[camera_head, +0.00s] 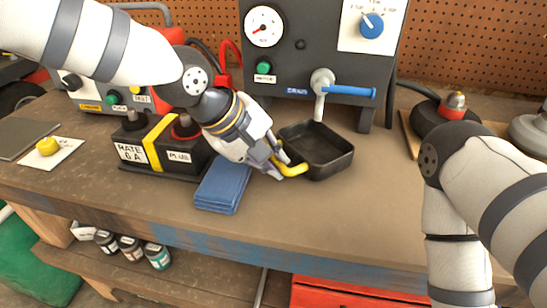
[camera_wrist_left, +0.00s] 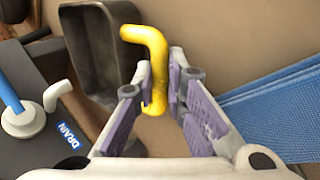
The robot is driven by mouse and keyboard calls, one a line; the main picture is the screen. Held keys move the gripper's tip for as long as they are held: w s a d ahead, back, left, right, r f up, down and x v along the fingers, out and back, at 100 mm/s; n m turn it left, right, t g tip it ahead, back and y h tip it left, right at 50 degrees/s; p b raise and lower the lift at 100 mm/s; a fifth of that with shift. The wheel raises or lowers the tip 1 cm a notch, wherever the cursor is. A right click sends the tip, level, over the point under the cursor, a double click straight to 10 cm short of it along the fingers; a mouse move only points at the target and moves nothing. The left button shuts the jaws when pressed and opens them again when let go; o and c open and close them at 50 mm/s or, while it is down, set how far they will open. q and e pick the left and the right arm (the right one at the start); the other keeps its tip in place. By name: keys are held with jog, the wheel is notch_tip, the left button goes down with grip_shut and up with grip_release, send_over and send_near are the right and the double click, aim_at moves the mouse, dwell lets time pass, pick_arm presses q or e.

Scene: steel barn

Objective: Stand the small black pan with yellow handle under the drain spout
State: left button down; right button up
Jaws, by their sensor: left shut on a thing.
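The small black pan (camera_head: 318,147) is on the bench or just above it, in front of the grey machine; I cannot tell if it touches. Its yellow handle (camera_head: 292,169) points to the lower left. My left gripper (camera_head: 281,167) is shut on that handle. The wrist view shows the handle (camera_wrist_left: 157,75) between the purple pads and the pan (camera_wrist_left: 100,50) beyond. The drain spout (camera_head: 319,104), with a blue lever, hangs above the pan's far side. My right arm comes in at the right, its gripper out of the picture.
A folded blue cloth (camera_head: 222,186) lies left of the handle. A black battery (camera_head: 160,145) with a yellow band stands left of it. A dark round object with a red top (camera_head: 450,108) is at the right.

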pick_arm(q)
jog(key=c, duration=1.5)
grip_release()
jog(key=shift+c, duration=0.2)
